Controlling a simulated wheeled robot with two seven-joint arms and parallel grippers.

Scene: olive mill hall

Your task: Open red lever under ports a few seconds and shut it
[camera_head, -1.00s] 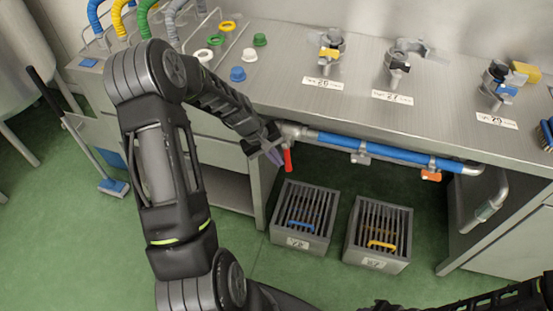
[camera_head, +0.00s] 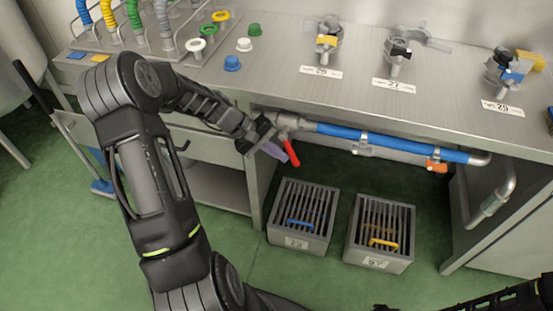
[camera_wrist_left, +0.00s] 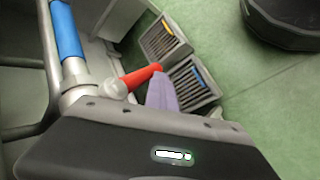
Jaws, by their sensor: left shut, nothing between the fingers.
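The red lever (camera_head: 291,153) hangs under the bench at the left end of the blue pipe, by a metal valve fitting (camera_head: 288,122). It slants down to the right. My left gripper (camera_head: 276,149) is just left of the lever, its lilac fingers shut and empty. In the left wrist view the red lever (camera_wrist_left: 140,75) lies beside the lilac fingers (camera_wrist_left: 162,93), its tip close to them. I cannot tell whether they touch. My right gripper is not in view; only dark parts of my arm show at the lower right.
The blue pipe (camera_head: 390,143) runs right under the bench, with an orange tag (camera_head: 436,166). Two slatted grates (camera_head: 303,215) and (camera_head: 380,232) stand on the green floor below. Numbered ports, including one labelled 29 (camera_head: 503,75), and coloured caps are on the bench top (camera_head: 270,75).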

